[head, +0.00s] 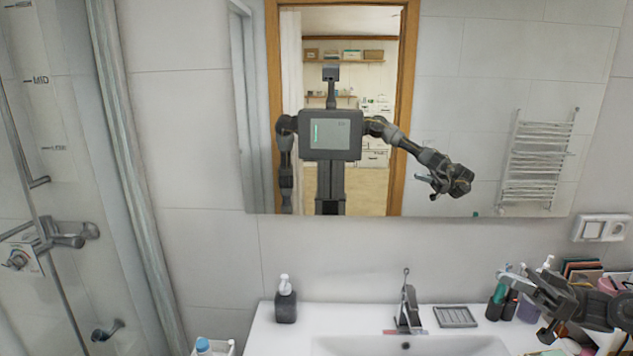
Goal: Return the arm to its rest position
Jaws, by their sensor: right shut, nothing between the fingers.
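My right arm comes in at the lower right edge, over the right side of the washbasin counter (280,335). Its dark gripper (528,288) is shut and empty, pointing left in front of the bottles and containers there. The mirror (470,60) shows my body, with the right arm raised and held out to the side. The other arm hangs down in the reflection. My left gripper does not show directly.
A dark soap dispenser (285,303), a faucet (408,308) and a grey soap dish (455,316) stand on the counter. A glass shower (60,200) is at left.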

